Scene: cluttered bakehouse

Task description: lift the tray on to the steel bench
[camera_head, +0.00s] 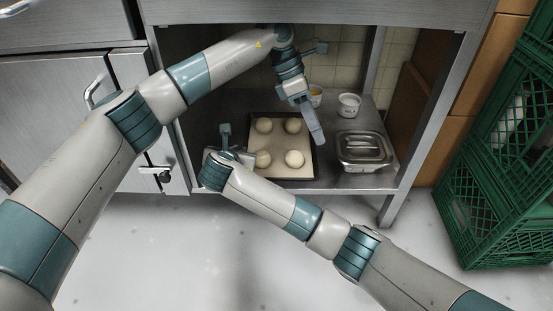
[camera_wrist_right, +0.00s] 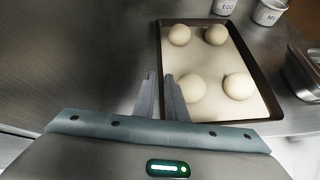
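The dark-rimmed tray (camera_head: 281,177) lies on the lower shelf of the steel bench (camera_head: 320,14), with pale lining and several dough balls (camera_head: 294,159) on it. In the right wrist view the tray (camera_wrist_right: 258,69) lies flat ahead. My right gripper (camera_wrist_right: 159,76) is at the tray's left rim, its fingers a small gap apart; whether they touch the rim is unclear. In the head view my right gripper (camera_head: 246,158) is partly hidden by its wrist. My left gripper (camera_head: 317,137) points down at the tray's right rim; its fingers overlap, so the gap is hidden.
Two white tubs (camera_head: 348,105) (camera_head: 316,95) stand behind. A bench leg (camera_head: 435,115) bounds the shelf's right. Green crates (camera_head: 480,200) are stacked at far right. The bench top overhangs the shelf.

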